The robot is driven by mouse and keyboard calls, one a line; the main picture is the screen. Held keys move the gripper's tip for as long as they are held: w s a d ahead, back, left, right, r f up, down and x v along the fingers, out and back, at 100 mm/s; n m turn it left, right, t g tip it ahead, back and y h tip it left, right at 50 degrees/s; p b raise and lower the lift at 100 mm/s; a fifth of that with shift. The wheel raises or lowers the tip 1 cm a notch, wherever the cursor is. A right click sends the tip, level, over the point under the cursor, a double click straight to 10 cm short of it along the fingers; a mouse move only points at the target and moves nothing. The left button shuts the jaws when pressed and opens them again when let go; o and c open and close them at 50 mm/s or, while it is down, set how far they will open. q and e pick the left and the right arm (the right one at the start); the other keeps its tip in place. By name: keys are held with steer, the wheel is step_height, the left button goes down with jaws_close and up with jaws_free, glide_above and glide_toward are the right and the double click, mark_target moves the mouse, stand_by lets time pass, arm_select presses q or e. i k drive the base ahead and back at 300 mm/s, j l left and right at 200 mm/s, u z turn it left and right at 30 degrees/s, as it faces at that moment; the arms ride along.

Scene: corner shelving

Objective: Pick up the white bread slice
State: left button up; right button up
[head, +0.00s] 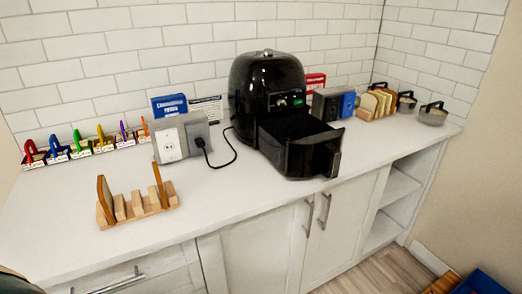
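Several bread slices stand upright in a rack (363,114) at the back right of the counter, right of the black air fryer. A paler slice (369,103) shows among browner ones there; it is too small to be sure that it is the white bread slice. A wooden slotted rack (136,211) at the front left holds two thin brown upright pieces, one at the left end (105,198) and one at the right end (159,186). Neither of my grippers is in view.
A black air fryer (268,85) with its drawer (312,150) pulled out stands mid-counter. Beside it are a grey outlet box (172,143) with a plugged cord and a row of colored-handled items (80,147). Two small pots (433,114) stand far right. The front counter (220,200) is clear.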

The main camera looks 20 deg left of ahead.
mark_target(105, 198)
steer(key=u, duration=0.2)
steer(key=j+u, duration=0.45)
steer(key=j, duration=0.2)
steer(key=j+u, duration=0.45)
steer(key=j, duration=0.2)
steer(key=l, duration=0.65)
steer(key=i+u, duration=0.05)
